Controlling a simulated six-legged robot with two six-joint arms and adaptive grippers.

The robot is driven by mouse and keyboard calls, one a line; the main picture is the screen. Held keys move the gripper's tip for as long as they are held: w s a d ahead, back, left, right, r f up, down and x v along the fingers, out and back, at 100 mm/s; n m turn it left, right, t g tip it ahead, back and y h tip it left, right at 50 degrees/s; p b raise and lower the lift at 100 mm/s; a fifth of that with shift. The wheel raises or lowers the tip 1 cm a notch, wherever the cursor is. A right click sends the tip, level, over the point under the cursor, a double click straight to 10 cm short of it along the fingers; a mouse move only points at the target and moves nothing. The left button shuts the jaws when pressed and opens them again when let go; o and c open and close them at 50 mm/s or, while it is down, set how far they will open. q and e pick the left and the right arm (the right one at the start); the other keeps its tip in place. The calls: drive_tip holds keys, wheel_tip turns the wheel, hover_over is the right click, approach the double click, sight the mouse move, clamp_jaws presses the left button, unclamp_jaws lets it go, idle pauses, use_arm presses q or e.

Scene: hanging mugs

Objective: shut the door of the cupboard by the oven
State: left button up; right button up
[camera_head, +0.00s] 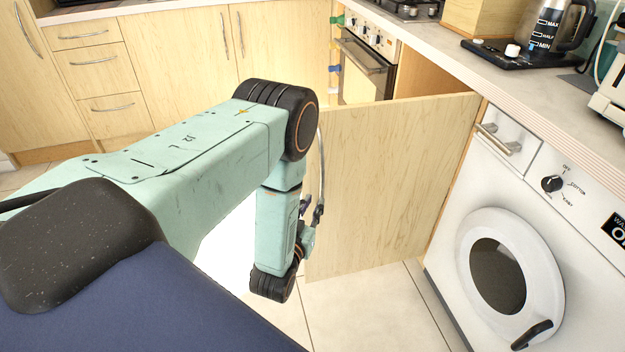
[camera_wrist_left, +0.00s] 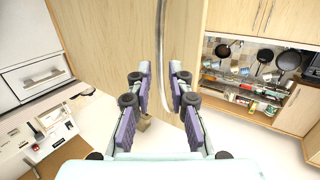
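The cupboard door (camera_head: 380,185) is light wood and stands wide open, between the oven (camera_head: 365,65) and the washing machine (camera_head: 510,230). Its hinged side is by the washing machine, and its free edge is towards my left arm. A curved metal handle (camera_head: 321,165) runs along that free edge. My left gripper (camera_head: 307,220) is at the lower part of this edge, partly hidden by my arm. In the left wrist view, its two purple-padded fingers (camera_wrist_left: 160,80) are apart, with the door (camera_wrist_left: 110,50) and handle (camera_wrist_left: 160,35) seen in the gap. Contact cannot be told. My right gripper is not in view.
The worktop (camera_head: 530,90) above holds a kettle (camera_head: 555,25) on a black base. The washing machine has a round door and a drawer handle (camera_head: 498,138). Drawers (camera_head: 100,70) and cupboards line the back left. Tiled floor (camera_head: 370,310) lies clear below the door.

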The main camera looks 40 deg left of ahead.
sight(321, 182)
use_arm(q)
drive_tip(key=shift+t, duration=0.4)
drive_tip(key=x, duration=0.2)
drive_tip(key=r+b+x, duration=0.1)
drive_tip(key=x, duration=0.2)
drive_tip(key=b+x, duration=0.1)
drive_tip(key=x, duration=0.2)
drive_tip(key=shift+a+r, duration=0.1)
drive_tip(key=shift+r, duration=0.2)
drive_tip(key=shift+c, duration=0.3)
clamp_jaws()
